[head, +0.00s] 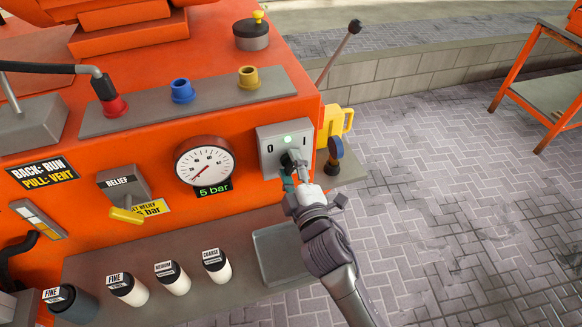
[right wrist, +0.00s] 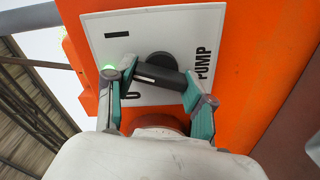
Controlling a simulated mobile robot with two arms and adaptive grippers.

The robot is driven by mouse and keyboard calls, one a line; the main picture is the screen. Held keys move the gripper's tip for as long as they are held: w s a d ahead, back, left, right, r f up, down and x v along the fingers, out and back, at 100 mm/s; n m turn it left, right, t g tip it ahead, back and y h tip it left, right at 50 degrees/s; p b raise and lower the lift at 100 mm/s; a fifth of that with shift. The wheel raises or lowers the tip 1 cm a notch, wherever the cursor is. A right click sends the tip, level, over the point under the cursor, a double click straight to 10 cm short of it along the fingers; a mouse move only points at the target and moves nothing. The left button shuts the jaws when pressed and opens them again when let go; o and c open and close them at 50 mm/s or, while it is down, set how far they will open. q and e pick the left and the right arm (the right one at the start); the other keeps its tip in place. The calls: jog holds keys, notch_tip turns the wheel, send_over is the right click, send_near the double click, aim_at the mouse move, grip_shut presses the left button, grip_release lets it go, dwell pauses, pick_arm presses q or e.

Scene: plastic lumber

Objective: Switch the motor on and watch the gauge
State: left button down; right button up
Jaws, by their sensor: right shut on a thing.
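The right wrist view shows PUMP on this plate (right wrist: 148,32). My right gripper (head: 293,172) is shut on the black switch knob (right wrist: 158,76), with teal fingertips at either end of its bar. The knob is largely hidden in the head view. My left gripper is not in view.
A relief lever with a yellow handle (head: 126,215) is left of the gauge. Several labelled canisters (head: 173,278) and a grey tray (head: 277,254) are on the lower shelf.

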jog(key=shift+m, duration=1.3)
jog(key=o, duration=1.2)
jog(key=shift+c, duration=0.2)
jog(key=v, duration=1.2)
